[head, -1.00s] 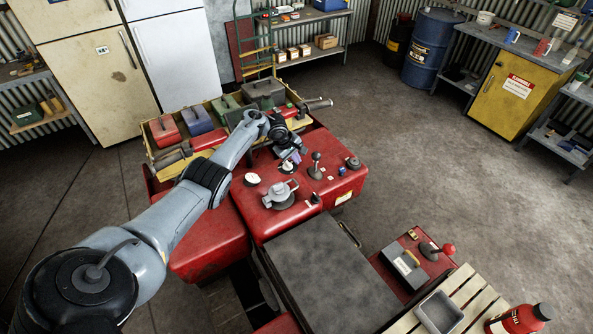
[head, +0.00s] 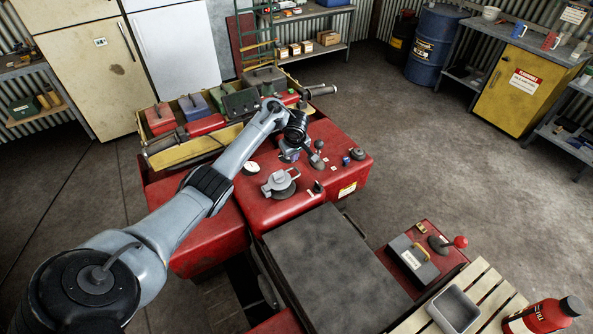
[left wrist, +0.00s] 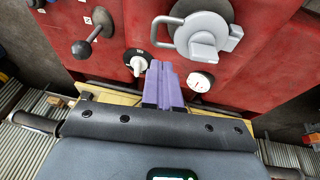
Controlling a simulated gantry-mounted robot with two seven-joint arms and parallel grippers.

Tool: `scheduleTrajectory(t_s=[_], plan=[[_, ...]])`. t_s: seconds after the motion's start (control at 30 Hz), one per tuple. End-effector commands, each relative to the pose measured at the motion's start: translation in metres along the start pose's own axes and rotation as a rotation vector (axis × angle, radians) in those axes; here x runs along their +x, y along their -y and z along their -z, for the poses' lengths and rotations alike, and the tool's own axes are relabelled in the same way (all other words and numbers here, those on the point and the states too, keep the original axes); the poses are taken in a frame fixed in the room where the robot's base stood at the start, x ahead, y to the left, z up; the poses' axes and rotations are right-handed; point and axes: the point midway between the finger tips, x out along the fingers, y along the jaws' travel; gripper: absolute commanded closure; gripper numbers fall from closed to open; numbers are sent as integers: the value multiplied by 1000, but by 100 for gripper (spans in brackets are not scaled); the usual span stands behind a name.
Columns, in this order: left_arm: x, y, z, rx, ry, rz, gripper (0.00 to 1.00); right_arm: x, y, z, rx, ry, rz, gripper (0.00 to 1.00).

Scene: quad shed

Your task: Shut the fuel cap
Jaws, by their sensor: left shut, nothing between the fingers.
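The fuel cap (head: 280,184) is a grey round piece with a handle loop on the red panel. It shows at the upper right of the left wrist view (left wrist: 205,30), with a raised block on its face. I cannot tell whether it is fully seated. My left gripper (head: 289,157) is above the panel, beyond the cap in the head view, beside the lever. Its purple fingertips (left wrist: 162,80) are shut and empty. They are apart from the cap, close to a white knob (left wrist: 137,63) and a white gauge (left wrist: 200,82). My right gripper is out of view.
A black lever (head: 318,147) stands on the panel right of my left gripper. Behind are handlebars (head: 320,90) and a yellow rack (head: 170,152) with several boxes. A dark seat (head: 330,265) lies nearer. A pallet with a grey tray (head: 455,308) and red bottle (head: 545,316) is at lower right.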

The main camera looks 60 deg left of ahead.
Motion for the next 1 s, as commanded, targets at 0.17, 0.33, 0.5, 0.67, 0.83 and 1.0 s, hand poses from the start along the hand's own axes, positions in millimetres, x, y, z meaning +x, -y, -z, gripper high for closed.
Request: scheduleTrajectory(t_s=[0.17,0.33,0.5,0.67,0.83,1.0], plan=[[37,1,-1,1,0,3,100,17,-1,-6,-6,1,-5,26],[59,-4,-5,0,0,0,100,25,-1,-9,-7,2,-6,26],[72,-8,-9,0,-1,0,100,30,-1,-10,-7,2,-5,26],[77,-9,-10,0,-1,-2,100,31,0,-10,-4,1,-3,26],[78,-9,-10,0,-1,-1,100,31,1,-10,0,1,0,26],[78,-9,-10,0,-1,-1,100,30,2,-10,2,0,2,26]])
